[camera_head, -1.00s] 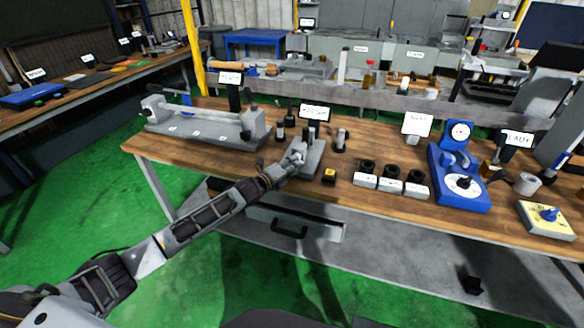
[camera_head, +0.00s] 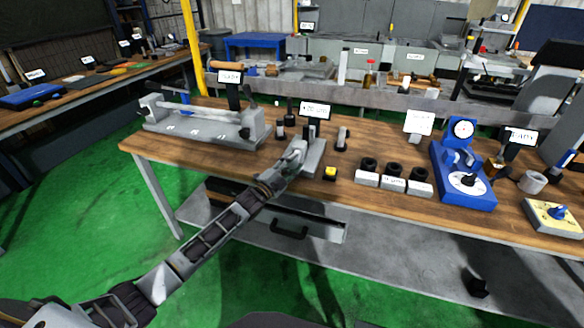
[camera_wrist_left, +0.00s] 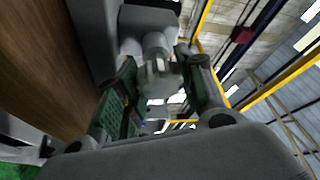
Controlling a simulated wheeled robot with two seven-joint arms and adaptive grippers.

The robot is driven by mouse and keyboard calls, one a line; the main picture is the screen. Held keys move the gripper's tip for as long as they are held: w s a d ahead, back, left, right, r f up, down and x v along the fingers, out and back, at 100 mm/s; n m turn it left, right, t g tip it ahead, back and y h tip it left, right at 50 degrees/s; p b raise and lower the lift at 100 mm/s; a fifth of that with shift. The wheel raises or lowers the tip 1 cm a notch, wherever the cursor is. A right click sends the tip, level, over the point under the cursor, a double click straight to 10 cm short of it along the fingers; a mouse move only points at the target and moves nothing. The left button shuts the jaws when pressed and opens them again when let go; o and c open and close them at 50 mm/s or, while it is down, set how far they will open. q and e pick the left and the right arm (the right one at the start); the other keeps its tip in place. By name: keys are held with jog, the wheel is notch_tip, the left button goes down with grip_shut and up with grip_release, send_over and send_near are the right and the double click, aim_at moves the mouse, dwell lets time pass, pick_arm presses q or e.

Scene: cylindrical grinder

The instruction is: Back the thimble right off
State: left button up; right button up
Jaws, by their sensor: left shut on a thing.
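The thimble (camera_wrist_left: 157,82) is a light grey ridged cylinder on the front of a grey bench stand (camera_head: 312,160). It sits between the green-padded fingers of my left gripper (camera_wrist_left: 155,70) in the left wrist view, and the fingers are shut on it. In the head view my left gripper (camera_head: 296,152) reaches the stand from the lower left and hides most of the thimble. A grey body (camera_wrist_left: 150,18) stands behind the thimble in the wrist view. The thimble's markings are too small to read. My right gripper is not in view.
A long grey bench fixture (camera_head: 205,130) stands left of the stand. A blue dial gauge stand (camera_head: 463,170) is farther right. An open drawer (camera_head: 290,228) hangs below the front edge.

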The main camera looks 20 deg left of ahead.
pick_arm(q)
jog(key=n+t, duration=0.1)
jog(key=n, duration=0.1)
jog(key=n+y+b, duration=0.1)
jog(key=n, duration=0.1)
jog(key=shift+f+n+t, duration=0.15)
jog(key=shift+n+t, duration=0.15)
jog(key=shift+t, duration=0.1)
jog(key=n+t+y, duration=0.1)
jog(key=n, duration=0.2)
jog(key=n+y, duration=0.1)
jog(key=n, duration=0.2)
jog(key=shift+t+y, duration=0.3)
jog(key=shift+t, duration=0.1)
jog(key=n+y, duration=0.1)
jog(key=n, duration=0.1)
jog(key=shift+n, duration=0.3)
jog(key=n+y, duration=0.1)
jog(key=n, duration=0.1)
jog(key=shift+n+t+y, duration=0.3)
jog(key=shift+n, duration=0.1)
jog(key=n+y, duration=0.2)
jog(key=n, duration=0.1)
jog(key=shift+n+p, duration=0.35)
jog(key=shift+n, duration=0.05)
jog(key=shift+n+y, duration=0.4)
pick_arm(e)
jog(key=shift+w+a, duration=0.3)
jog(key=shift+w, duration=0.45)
